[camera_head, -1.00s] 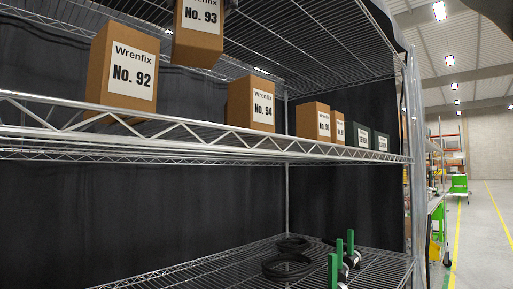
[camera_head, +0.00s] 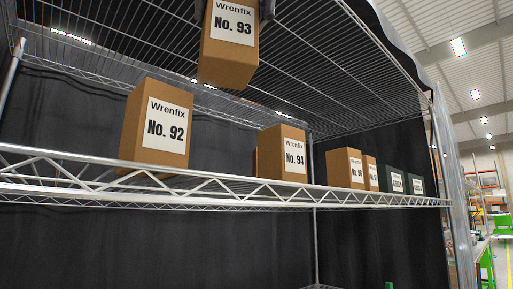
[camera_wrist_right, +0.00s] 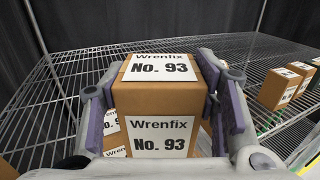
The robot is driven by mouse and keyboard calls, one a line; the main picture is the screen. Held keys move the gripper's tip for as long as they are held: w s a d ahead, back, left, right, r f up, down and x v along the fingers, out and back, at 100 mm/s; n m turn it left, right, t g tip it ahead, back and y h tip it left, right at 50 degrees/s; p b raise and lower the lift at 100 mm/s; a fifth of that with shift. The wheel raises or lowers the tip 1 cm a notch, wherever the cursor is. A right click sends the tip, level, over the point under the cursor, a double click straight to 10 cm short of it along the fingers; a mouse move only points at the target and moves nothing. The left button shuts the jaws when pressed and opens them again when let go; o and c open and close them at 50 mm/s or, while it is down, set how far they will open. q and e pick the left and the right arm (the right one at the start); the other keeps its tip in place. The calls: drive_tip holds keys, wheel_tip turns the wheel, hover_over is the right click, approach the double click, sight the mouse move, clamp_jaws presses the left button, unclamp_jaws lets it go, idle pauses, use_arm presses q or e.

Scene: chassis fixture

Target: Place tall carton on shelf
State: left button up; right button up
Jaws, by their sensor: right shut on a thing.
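A tall brown carton (camera_head: 226,66) labelled Wrenfix No. 93 hangs in the air at the top of the head view, above the level of the shelf cartons. My right gripper (camera_head: 233,12) is shut on it, with only parts of the fingers showing at the top edge. In the right wrist view the purple pads of the gripper (camera_wrist_right: 164,100) press both sides of the carton (camera_wrist_right: 160,98), with labels on its top and front face. The wire shelf (camera_head: 230,198) runs across below it. My left gripper is not in view.
On the shelf stand carton No. 92 (camera_head: 130,130), carton No. 94 (camera_head: 295,148), carton No. 96 (camera_head: 343,158), another brown carton beside it and dark green boxes (camera_head: 391,180). A gap lies between No. 92 and No. 94. A wire deck (camera_head: 330,70) is overhead.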

drive_tip(key=w+f, duration=1.1)
drive_tip(key=shift+f, duration=0.35)
drive_tip(key=shift+f, duration=0.15)
drive_tip(key=o, duration=1.2)
drive_tip(key=shift+d, duration=0.1)
